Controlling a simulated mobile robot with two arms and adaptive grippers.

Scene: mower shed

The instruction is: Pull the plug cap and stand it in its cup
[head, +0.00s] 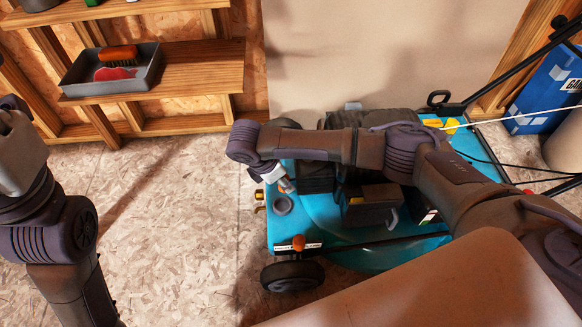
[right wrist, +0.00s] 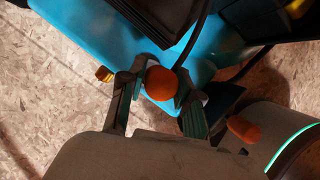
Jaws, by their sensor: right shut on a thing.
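The right gripper (head: 287,185) is over the front left part of the turquoise mower (head: 330,225). In the right wrist view the right gripper (right wrist: 165,90) is closed around a rounded orange cap (right wrist: 161,83). A small round grey cup (head: 283,204) sits on the mower deck just below the gripper in the head view. I cannot tell whether the cap still touches anything beneath it. My left arm stands at the left of the head view, away from the mower; its gripper is only partly in view and its jaws cannot be made out.
An orange knob (head: 298,242) stands by a label strip at the deck's front edge. A dark engine box (head: 368,205) is right of the cup. A wooden shelf (head: 170,72) holds a grey tray (head: 108,80) with a brush. The floor left of the mower is clear.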

